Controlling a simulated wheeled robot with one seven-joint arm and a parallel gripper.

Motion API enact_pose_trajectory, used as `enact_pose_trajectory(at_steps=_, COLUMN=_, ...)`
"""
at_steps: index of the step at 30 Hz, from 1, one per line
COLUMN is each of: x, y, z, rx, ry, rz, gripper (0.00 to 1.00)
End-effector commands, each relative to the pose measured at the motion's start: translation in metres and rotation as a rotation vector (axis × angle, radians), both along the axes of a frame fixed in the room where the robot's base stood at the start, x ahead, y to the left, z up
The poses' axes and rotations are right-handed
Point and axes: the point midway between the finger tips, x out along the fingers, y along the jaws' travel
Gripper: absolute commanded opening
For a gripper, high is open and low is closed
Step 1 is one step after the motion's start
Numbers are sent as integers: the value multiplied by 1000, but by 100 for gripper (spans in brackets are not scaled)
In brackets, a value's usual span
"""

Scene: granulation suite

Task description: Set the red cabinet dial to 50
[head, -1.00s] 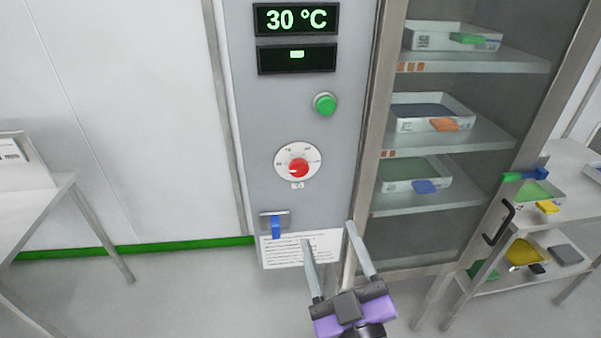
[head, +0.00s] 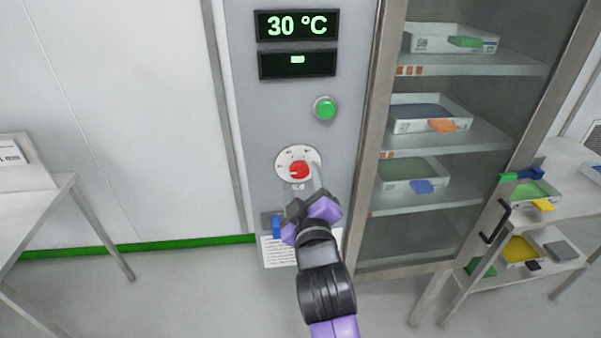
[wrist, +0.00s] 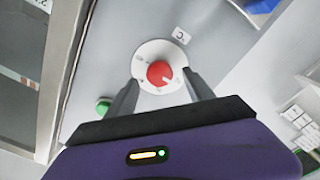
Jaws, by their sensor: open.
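The red dial (head: 299,170) sits on a round white scale plate (head: 285,160) on the grey cabinet panel. The display (head: 297,25) above it reads 30 °C. My gripper (head: 303,182) is open and reaches up to the dial from below. In the wrist view the red dial (wrist: 160,73) lies ahead, between and just beyond the two fingertips of my gripper (wrist: 163,85). I cannot tell whether the fingers touch it. The scale's numbers are too small to read, and my gripper hides the lower part of the plate in the head view.
A green button (head: 325,108) is above right of the dial. A blue switch (head: 276,227) is below left, close to my gripper. The glass-doored cabinet (head: 368,150) with trays stands right.

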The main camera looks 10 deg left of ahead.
Motion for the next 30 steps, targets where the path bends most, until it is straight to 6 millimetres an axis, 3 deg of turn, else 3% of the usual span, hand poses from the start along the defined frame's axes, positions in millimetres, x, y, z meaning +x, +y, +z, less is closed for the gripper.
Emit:
enact_pose_trajectory(at_steps=6, x=21, y=6, z=1, rx=1, ry=0, rz=0, gripper=61)
enact_pose_trajectory(at_steps=17, x=24, y=7, z=0, rx=1, ry=-1, rz=0, gripper=61)
enact_pose_trajectory(at_steps=26, x=24, y=7, z=0, rx=1, ry=0, rz=1, gripper=2)
enact_pose_trajectory(at_steps=30, x=24, y=7, z=0, rx=4, ry=0, rz=1, gripper=0)
